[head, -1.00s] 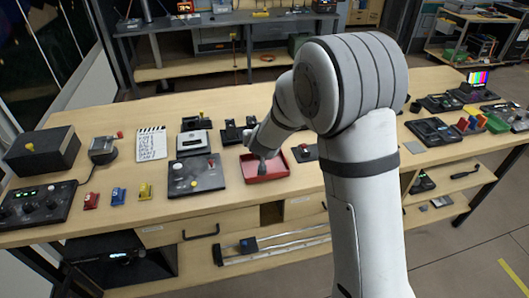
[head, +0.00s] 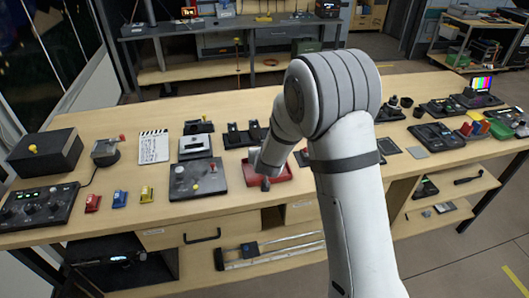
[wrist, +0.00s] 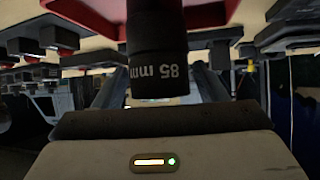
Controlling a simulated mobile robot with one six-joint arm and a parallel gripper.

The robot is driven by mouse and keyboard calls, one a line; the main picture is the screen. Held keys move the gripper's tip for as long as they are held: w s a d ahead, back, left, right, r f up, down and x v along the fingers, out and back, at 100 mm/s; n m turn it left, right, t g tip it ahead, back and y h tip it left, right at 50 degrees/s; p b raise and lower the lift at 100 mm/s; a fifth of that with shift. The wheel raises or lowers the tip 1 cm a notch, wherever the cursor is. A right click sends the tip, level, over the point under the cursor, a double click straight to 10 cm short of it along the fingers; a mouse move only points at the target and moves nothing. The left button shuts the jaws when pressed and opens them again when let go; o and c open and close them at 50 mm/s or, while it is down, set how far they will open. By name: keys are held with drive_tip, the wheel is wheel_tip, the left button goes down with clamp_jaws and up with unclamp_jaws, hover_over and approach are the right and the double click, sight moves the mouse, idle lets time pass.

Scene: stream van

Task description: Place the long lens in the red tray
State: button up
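The long lens (wrist: 157,50) is a black cylinder marked "85 mm", large in the middle of the wrist view. My gripper (head: 265,172) has its fingers on both sides of it and appears shut on it. In the head view a dark end, seemingly the lens (head: 265,185), shows below my gripper, over the front rim of the red tray (head: 284,178). I cannot tell whether it touches the tray. The red tray also shows behind the lens in the wrist view (wrist: 215,17).
A dark panel with knobs (head: 198,181) stands close left of the tray. Black holders (head: 245,134) stand behind it, and a clapperboard (head: 154,147) lies farther left. Dark devices (head: 436,136) fill the right of the table. Bare wood lies in front of the panel.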

drive_tip(key=shift+o, duration=0.8)
drive_tip(key=shift+r, duration=0.2)
drive_tip(key=s+d+r+g+y, duration=0.1)
drive_tip(key=s+d+r+g, duration=0.15)
drive_tip(key=s+r, duration=0.55)
drive_tip(key=s+d+r+g+y, duration=0.1)
drive_tip(key=s+d+r, duration=0.35)
drive_tip(key=s, duration=0.55)
drive_tip(key=s+d+r+g+h, duration=0.1)
drive_tip(key=s+d+g, duration=0.1)
drive_tip(key=s+d, duration=0.3)
drive_tip(key=s+d+r+m+g+h, duration=0.1)
drive_tip(key=s+d, duration=0.5)
drive_tip(key=s, duration=0.6)
drive_tip(key=shift+s+d+r+g+h+b, duration=0.15)
drive_tip(key=shift+s+r+g+h+b, duration=0.3)
drive_tip(key=shift+g, duration=0.3)
drive_tip(key=shift+w, duration=0.15)
drive_tip(key=shift+c, duration=0.4)
